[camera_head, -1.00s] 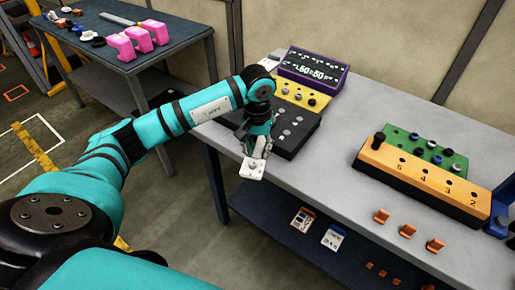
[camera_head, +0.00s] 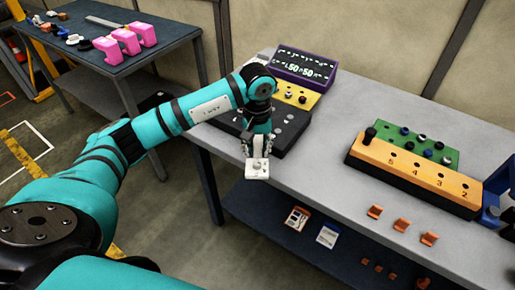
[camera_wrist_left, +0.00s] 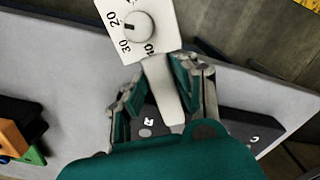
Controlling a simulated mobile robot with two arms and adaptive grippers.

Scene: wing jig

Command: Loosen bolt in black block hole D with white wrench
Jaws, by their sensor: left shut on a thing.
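The white wrench has a square head (camera_head: 257,168) with a round dial, marked 10, 20 and 30 in the left wrist view (camera_wrist_left: 138,28). My left gripper (camera_head: 257,149) is shut on the wrench's handle (camera_wrist_left: 165,92). The wrench hangs from it near the table's front edge. The black block (camera_head: 287,132) lies behind and to the right of the gripper, partly hidden by my arm. Its letters R and C show in the left wrist view (camera_wrist_left: 234,143). Hole D and its bolt cannot be made out. My right gripper is not in view.
An orange numbered block (camera_head: 415,172) and a green block (camera_head: 446,159) stand at right. The grey table (camera_head: 322,165) between is clear.

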